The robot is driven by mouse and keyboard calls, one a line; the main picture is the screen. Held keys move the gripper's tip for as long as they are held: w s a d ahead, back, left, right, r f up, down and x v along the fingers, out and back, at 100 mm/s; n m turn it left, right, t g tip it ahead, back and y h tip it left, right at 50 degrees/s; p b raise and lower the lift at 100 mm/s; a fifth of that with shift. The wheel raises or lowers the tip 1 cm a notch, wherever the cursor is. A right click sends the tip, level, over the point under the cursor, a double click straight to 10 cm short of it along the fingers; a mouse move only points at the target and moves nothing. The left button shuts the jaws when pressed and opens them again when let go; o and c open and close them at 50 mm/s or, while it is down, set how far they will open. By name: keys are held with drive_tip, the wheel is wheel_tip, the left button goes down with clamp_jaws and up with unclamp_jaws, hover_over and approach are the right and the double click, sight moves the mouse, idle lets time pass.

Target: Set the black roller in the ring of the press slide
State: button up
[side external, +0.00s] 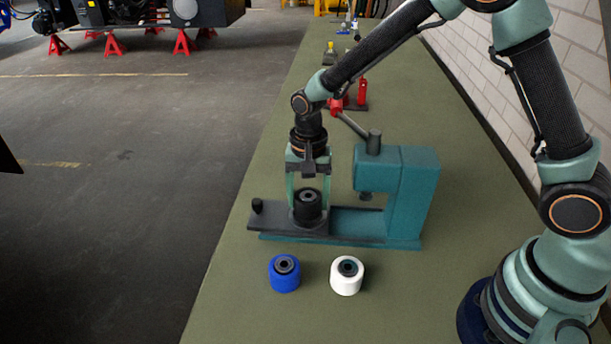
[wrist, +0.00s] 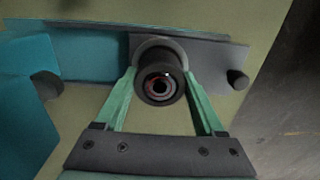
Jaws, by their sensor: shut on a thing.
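The black roller (side external: 308,204) stands upright at the slide of the teal press, in the side view. In the wrist view the roller (wrist: 160,84) shows end-on, with a grey ring (wrist: 152,46) showing just behind it. The press slide (side external: 270,217) is a dark plate pulled out to the left, with a black knob at its end. My gripper (side external: 307,198) points down over the slide, its two green fingers shut on the roller from both sides. The wrist view shows my gripper (wrist: 160,98) too. I cannot tell whether the roller's bottom is fully down in the ring.
A blue roller (side external: 285,274) and a white roller (side external: 347,276) stand on the green bench in front of the press. The teal press body (side external: 411,195) with its ram and lever rises right of my gripper. Red tools (side external: 362,92) lie farther back.

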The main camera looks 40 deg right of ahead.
drive_tip(key=shift+f, duration=0.65)
idle(1.5)
drive_tip(key=o, duration=1.4)
wheel_tip(320, 180, up, 12)
drive_tip(key=shift+r, duration=0.1)
